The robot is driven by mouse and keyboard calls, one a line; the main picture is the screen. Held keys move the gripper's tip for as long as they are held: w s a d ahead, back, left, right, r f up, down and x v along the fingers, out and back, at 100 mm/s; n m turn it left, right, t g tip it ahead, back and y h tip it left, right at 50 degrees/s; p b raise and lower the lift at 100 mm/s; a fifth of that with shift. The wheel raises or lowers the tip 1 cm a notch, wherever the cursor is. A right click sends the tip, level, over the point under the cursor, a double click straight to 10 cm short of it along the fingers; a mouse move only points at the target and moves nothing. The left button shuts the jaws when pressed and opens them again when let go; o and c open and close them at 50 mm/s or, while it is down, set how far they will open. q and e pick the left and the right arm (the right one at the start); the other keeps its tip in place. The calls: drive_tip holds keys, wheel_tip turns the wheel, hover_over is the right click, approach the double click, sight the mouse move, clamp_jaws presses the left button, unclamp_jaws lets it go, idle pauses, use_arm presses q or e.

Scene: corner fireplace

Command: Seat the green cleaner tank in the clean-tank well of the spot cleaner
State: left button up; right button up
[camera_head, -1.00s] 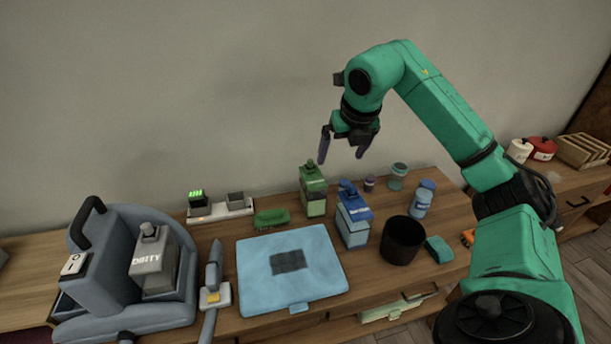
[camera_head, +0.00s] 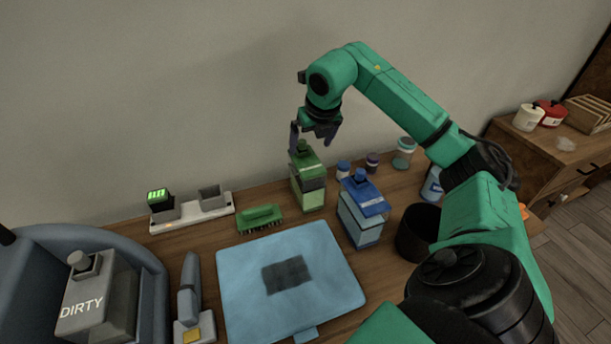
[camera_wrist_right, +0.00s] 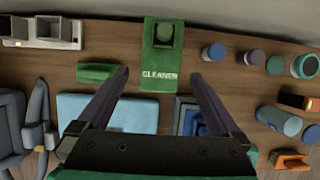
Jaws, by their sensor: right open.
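The green cleaner tank (camera_head: 308,182) stands upright on the wooden cabinet top near the wall. In the right wrist view its green top, lettered CLEANER (camera_wrist_right: 162,60), lies beyond the fingertips. My right gripper (camera_head: 314,134) is open, with its fingers just above the tank's cap and nothing held. In the right wrist view the open right gripper (camera_wrist_right: 158,80) has a finger to each side of the tank's line. The spot cleaner (camera_head: 150,290) is at the left, partly cut off, with a grey DIRTY tank (camera_head: 98,300) in it. Its clean-tank well is not clearly visible. My left gripper is not in view.
A blue-capped tank (camera_head: 361,215) stands right of the green one. A green brush (camera_head: 260,217) and a charger (camera_head: 215,205) are on its left. A black cup (camera_head: 419,232) and several small jars stand at right.

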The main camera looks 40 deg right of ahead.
sight(307, 160)
drive_tip(key=p+x, duration=0.1)
drive_tip(key=x, duration=0.3)
drive_tip(key=p+x, duration=0.1)
drive_tip(key=x, duration=0.3)
drive_tip(key=shift+w+d+f, duration=0.1)
drive_tip(key=shift+d+f, duration=0.05)
drive_tip(key=shift+d, duration=0.1)
drive_tip(key=c, duration=1.3)
clamp_jaws()
drive_tip(key=shift+r, duration=0.2)
